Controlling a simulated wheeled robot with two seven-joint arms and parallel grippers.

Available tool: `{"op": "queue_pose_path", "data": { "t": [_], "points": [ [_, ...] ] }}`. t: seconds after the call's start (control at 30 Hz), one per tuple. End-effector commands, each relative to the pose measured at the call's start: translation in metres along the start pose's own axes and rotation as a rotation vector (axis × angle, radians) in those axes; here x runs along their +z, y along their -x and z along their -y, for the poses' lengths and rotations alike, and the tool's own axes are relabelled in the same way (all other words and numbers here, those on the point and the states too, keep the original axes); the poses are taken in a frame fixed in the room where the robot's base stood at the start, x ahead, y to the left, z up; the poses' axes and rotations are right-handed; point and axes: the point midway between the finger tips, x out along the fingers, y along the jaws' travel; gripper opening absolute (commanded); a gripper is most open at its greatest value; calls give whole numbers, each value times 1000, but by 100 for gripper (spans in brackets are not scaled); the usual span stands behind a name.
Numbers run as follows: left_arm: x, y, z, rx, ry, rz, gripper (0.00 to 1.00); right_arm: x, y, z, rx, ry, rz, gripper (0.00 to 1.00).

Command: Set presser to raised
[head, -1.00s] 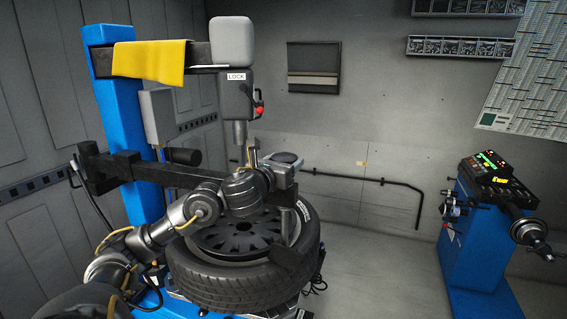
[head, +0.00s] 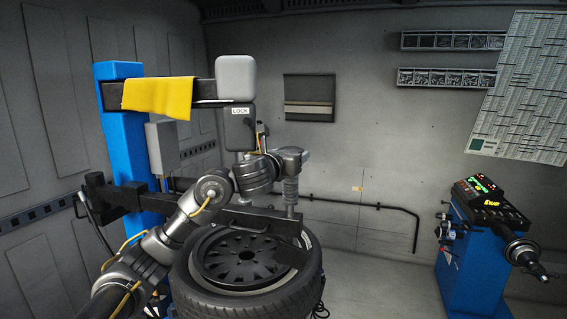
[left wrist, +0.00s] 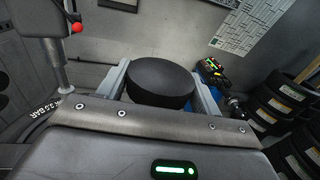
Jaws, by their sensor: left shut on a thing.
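The presser is a dark horizontal arm (head: 195,200) reaching over the wheel, with an upright rod (head: 291,190) near its right end. In the left wrist view the round black knob (left wrist: 160,82) sits between my two grey fingers. My left gripper (head: 291,156) is shut on this knob, above the arm and the rod. It also shows in the left wrist view (left wrist: 160,90). The wheel (head: 240,275) lies flat below, and the presser's dark foot (head: 290,254) is over its right side. Whether the foot touches the tyre is unclear. My right gripper is not in view.
The blue column (head: 128,135) carries an upper arm with a yellow cloth (head: 158,97) and a LOCK-labelled head (head: 239,125) close to my left arm. A blue balancing machine (head: 480,235) stands at right. Floor between is clear.

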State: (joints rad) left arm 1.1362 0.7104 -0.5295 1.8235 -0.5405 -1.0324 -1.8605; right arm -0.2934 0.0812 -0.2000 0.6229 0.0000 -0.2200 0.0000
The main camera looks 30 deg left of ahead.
Motion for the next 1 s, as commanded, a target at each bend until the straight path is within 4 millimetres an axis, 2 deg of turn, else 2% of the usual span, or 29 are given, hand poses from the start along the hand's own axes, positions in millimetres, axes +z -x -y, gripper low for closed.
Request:
{"op": "queue_pose_path", "data": {
  "t": [0.03,0.3,0.33,0.5,0.8,0.87,1.0],
  "points": [
    [7,1,0,-1,4,9,24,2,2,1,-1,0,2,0],
    [7,1,0,-2,5,11,24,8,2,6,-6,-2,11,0],
    [7,1,0,-2,4,11,67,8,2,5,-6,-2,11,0],
    [5,0,2,-4,2,7,87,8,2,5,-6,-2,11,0],
    [3,2,2,-4,0,3,87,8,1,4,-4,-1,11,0],
    [3,6,2,-5,-1,3,87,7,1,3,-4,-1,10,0],
    [3,28,2,-4,-3,5,87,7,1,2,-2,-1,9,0]
  ]
}}
